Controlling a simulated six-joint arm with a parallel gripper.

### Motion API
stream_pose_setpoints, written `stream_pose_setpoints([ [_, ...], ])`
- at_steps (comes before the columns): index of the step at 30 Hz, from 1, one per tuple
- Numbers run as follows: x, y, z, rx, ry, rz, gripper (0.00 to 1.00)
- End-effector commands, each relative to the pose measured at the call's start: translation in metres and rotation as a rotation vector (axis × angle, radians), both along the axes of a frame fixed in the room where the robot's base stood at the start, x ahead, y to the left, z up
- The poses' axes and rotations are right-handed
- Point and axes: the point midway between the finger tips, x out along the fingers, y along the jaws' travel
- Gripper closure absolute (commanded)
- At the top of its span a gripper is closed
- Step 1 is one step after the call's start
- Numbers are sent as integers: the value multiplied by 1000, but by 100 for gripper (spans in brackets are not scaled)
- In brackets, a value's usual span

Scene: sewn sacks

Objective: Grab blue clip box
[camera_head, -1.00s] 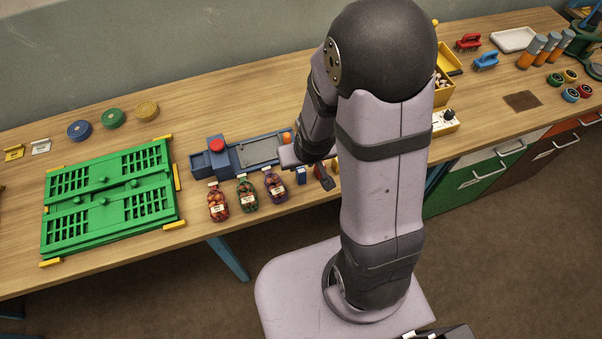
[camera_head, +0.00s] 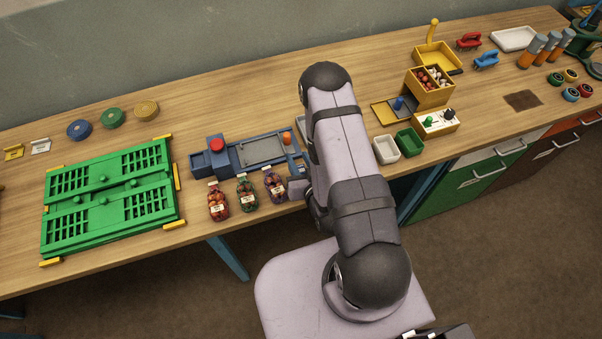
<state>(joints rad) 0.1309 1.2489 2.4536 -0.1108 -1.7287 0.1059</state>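I cannot pick out a blue clip box for certain. A blue device with a red button (camera_head: 217,145) and a grey plate (camera_head: 262,151) stands at the middle of the bench; an orange knob (camera_head: 287,138) is at its right end. A small blue piece (camera_head: 397,103) stands on a yellow-edged plate farther right. My gripper (camera_head: 297,188) is at the bench's front edge, right of the sacks, mostly hidden by my arm. Its fingers cannot be made out, nor whether they hold anything.
Several filled net sacks (camera_head: 246,194) stand before the blue device. Green slatted panels (camera_head: 110,196) lie at the left. White (camera_head: 386,149) and green (camera_head: 409,142) trays, a white switch box (camera_head: 437,122) and a yellow divided bin (camera_head: 429,87) stand right of my arm.

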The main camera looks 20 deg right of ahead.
Motion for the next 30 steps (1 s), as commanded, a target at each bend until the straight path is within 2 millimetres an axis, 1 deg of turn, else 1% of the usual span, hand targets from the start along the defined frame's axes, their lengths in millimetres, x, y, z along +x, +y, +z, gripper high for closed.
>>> stream_pose_setpoints([
  [1,-9,1,-5,-21,0,5,70],
  [3,-19,3,-7,-62,-4,16,70],
  [6,-30,3,-9,-117,-3,29,70],
  [11,-36,3,-9,-160,-3,38,70],
  [17,-30,3,-11,-159,-5,38,70],
  [27,2,2,-24,-157,-6,38,70],
  [30,8,1,-26,-157,-5,37,70],
])
